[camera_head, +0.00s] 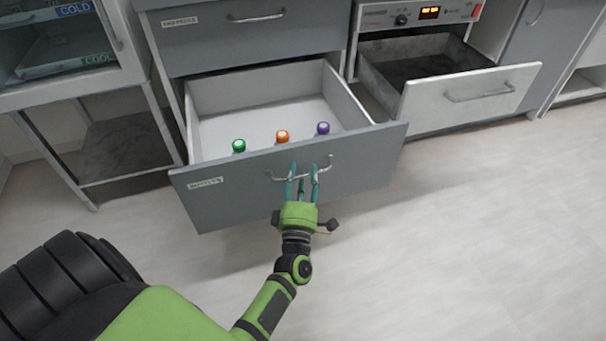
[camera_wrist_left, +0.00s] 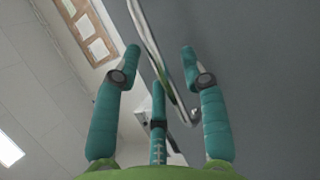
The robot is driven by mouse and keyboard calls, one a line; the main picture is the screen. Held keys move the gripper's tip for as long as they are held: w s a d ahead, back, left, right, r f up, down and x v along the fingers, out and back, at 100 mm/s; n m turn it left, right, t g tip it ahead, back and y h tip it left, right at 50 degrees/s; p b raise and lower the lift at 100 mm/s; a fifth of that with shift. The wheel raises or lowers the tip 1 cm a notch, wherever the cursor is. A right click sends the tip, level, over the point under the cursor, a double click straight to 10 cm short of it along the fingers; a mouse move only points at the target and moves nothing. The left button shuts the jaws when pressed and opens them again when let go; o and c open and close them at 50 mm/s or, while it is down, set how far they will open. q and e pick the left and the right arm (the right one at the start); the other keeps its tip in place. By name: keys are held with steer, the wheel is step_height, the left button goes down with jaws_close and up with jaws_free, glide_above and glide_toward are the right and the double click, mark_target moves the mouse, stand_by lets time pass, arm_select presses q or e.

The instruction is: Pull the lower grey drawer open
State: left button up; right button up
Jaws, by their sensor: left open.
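The lower grey drawer (camera_head: 226,201) stands pulled out from its cabinet, with a small white label on its front. Inside it, along the front, are a green-capped (camera_head: 239,146), an orange-capped (camera_head: 282,136) and a purple-capped (camera_head: 323,128) item. Its curved metal handle (camera_head: 330,164) is on the drawer front. My left gripper (camera_head: 302,170) is at the handle with its teal fingers open. In the left wrist view the handle (camera_wrist_left: 153,45) passes between the spread fingers (camera_wrist_left: 160,52); I cannot tell whether they touch it. My right gripper is not in view.
The upper grey drawer (camera_head: 245,32) is shut above. To the right, a white-fronted drawer (camera_head: 472,97) also stands open under a unit with a lit display. A glass-fronted cabinet (camera_head: 62,43) is at the left. The floor (camera_head: 450,240) in front is clear.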

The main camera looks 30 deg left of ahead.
arm_select(q)
steer(key=v, duration=1.1)
steer(key=shift+s, duration=0.25)
steer(key=shift+d+f, duration=0.1)
steer(key=shift+d, duration=0.05)
